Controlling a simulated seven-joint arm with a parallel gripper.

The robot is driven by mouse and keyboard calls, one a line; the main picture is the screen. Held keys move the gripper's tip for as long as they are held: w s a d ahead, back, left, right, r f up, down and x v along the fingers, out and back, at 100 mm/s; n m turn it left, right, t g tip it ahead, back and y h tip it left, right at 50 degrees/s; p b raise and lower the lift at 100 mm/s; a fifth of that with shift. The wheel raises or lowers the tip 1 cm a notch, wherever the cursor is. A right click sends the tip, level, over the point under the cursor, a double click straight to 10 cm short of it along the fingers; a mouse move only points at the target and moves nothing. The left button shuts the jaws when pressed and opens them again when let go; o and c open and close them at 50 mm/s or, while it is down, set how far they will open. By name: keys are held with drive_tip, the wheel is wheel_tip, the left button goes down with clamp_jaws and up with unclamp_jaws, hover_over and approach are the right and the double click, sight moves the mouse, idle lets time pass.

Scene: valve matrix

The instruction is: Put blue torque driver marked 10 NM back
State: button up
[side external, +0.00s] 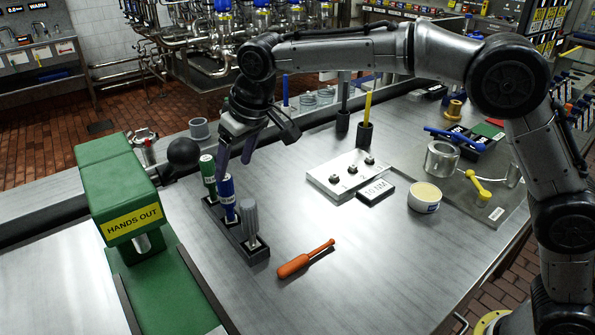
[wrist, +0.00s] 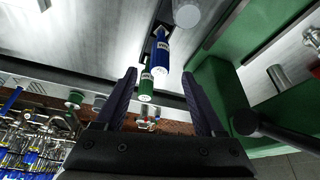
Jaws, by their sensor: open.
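A blue driver (side external: 227,197) stands upright in the middle of a dark rack (side external: 256,255), with a white label band too small to read. It also shows in the wrist view (wrist: 160,58). A green driver (side external: 208,172) stands behind it and a grey driver (side external: 250,222) in front. The green one (wrist: 146,86) and the grey one (wrist: 187,14) also show in the wrist view. My gripper (side external: 236,160) is open and empty, close above the blue and green drivers. In the wrist view its fingers (wrist: 162,82) are spread either side of these two; I cannot tell whether they touch.
A 10 NM plate (side external: 375,192) lies by a silver block (side external: 350,175) with several knobs. An orange-handled tool (side external: 305,260) lies right of the rack. A green HANDS OUT machine (side external: 125,195) stands left. A round tub (side external: 425,198) is at right. The front tabletop is clear.

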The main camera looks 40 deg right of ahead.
drive_tip(key=s+d+r+m, duration=0.1)
drive_tip(key=s+d+r, duration=0.2)
drive_tip(key=s+d, duration=0.6)
drive_tip(key=s+d+r+m, duration=0.1)
drive_tip(key=s+d+r, duration=0.2)
drive_tip(key=s+d, duration=0.55)
drive_tip(key=s+d+f, duration=0.3)
drive_tip(key=s, duration=0.6)
drive_tip(key=s+d+f+m+t+h, duration=0.1)
drive_tip(key=s+d+f, duration=0.2)
drive_tip(key=s, duration=0.6)
drive_tip(key=shift+s+d+f, duration=0.2)
drive_tip(key=shift+s+f, duration=0.05)
drive_tip(key=shift+f, duration=0.4)
